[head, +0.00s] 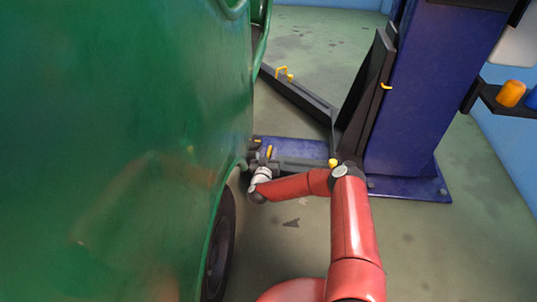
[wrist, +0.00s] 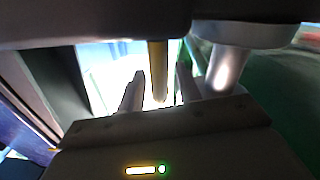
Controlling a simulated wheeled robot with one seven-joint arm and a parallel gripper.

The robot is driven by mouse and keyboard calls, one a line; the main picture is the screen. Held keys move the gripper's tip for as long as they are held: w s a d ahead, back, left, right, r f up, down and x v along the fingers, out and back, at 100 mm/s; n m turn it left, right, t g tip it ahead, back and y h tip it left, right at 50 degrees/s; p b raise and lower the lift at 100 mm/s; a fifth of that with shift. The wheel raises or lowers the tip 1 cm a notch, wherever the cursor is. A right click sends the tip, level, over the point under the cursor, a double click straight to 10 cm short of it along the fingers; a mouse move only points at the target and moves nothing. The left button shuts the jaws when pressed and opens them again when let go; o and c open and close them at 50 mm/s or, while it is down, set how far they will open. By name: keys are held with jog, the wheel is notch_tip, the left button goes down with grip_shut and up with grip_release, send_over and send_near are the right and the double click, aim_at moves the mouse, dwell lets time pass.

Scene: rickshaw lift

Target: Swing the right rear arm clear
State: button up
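The lift arm by my gripper (head: 262,163) is a dark bar (head: 305,163) running left from the blue post's foot towards the green rickshaw (head: 130,130). A yellow upright handle (head: 269,152) stands near its outer end. In the wrist view the handle (wrist: 157,72) hangs between the two grey fingers of my gripper (wrist: 158,92), with gaps visible on both sides. My gripper looks open around it, not closed on it. A dark round pad on a pale stem (wrist: 226,70) is just right of the fingers. The lift arm's outer end is partly hidden by my gripper.
A blue lift post (head: 420,90) stands right of the lift arm. A second dark lift arm (head: 300,95) with a yellow handle (head: 283,73) extends back left. The rickshaw's wheel (head: 220,245) is close left of my arm. Green floor (head: 430,250) is clear at front right.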

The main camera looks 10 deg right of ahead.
jog(key=shift+w+d, duration=0.15)
jog(key=shift+w, duration=0.15)
grip_shut()
